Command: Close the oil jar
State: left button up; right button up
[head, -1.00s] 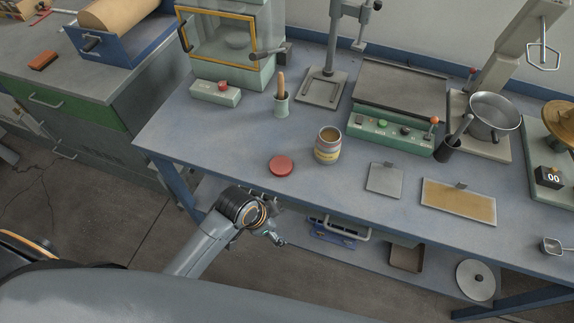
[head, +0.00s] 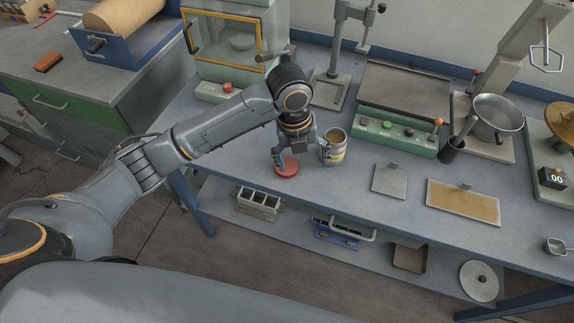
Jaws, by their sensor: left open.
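The oil jar (head: 336,155) stands upright and open on the blue-grey bench, a small pale jar with a yellow band. A round red lid (head: 287,168) lies flat on the bench just left of the jar. My left gripper (head: 302,156) points down from above with its fingers spread. One finger is over the back edge of the lid and partly hides it; the other is beside the jar's left side. I cannot tell whether either finger touches. Nothing is held. My right gripper is out of view.
A grey plate (head: 389,181) and a tan-covered board (head: 463,201) lie to the right. A dark cup (head: 451,150) and a metal pot (head: 497,118) stand farther right. The bench front near the lid is clear.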

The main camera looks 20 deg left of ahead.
pick_arm(q)
jog(key=w+a+r+m+y, duration=0.1)
jog(key=w+a+r+m, duration=0.2)
jog(key=a+r+m, duration=0.2)
jog(key=shift+w+r+g+y, duration=0.3)
jog(key=shift+w+r+y, duration=0.1)
jog(key=shift+r, duration=0.2)
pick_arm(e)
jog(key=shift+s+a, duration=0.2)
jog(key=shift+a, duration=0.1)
pick_arm(q)
jog(key=shift+f, duration=0.1)
send_over(287, 165)
notch_tip(287, 165, down, 8)
jog(key=shift+r+p, duration=0.1)
jog(key=shift+p, duration=0.35)
jog(key=shift+f, duration=0.35)
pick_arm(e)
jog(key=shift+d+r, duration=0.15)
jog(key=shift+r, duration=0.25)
